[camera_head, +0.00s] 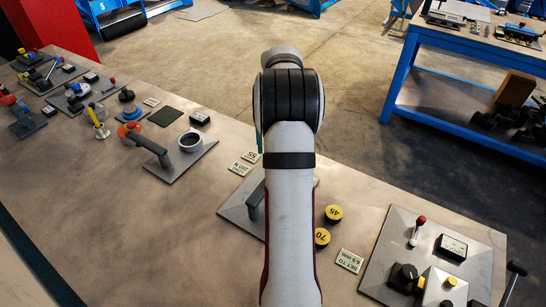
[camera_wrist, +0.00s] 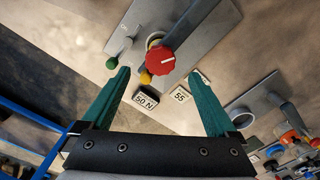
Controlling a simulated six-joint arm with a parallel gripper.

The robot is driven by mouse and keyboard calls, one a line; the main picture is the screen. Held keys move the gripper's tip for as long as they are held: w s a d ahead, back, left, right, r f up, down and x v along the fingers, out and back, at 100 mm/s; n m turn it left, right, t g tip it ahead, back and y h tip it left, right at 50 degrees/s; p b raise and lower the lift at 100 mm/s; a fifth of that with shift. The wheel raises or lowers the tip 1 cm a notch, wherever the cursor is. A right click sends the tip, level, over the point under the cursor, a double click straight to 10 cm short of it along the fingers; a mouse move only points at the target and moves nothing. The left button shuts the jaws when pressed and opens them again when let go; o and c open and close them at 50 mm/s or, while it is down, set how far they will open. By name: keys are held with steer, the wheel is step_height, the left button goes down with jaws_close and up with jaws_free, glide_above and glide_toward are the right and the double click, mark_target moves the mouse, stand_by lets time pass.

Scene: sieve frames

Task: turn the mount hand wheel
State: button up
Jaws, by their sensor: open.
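In the wrist view a red round wheel or knob (camera_wrist: 160,59) with a white mark sits on a grey metal mount plate (camera_wrist: 203,38). I cannot tell for certain that it is the mount hand wheel. My gripper (camera_wrist: 158,75) shows two teal fingers, open and apart, with nothing between their pads. The red wheel lies ahead of the fingertips, roughly centred between them in the picture; no contact shows. In the head view my own arm hides the gripper and the wheel; part of a grey plate (camera_head: 236,209) shows left of the arm.
A plate with a ring (camera_head: 190,140) stands left of my arm; a lever panel (camera_head: 440,243) stands right. Yellow discs (camera_head: 333,213) lie nearby.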

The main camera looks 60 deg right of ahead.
step_height(320, 180, down, 6)
steer(key=shift+f, duration=0.1)
steer(key=c, duration=1.4)
steer(key=m, duration=0.4)
steer(key=shift+w, duration=0.1)
steer(key=m, duration=0.4)
steer(key=shift+m, duration=0.4)
steer(key=m, duration=0.4)
steer(key=shift+w, duration=0.1)
steer(key=shift+m, duration=2.4)
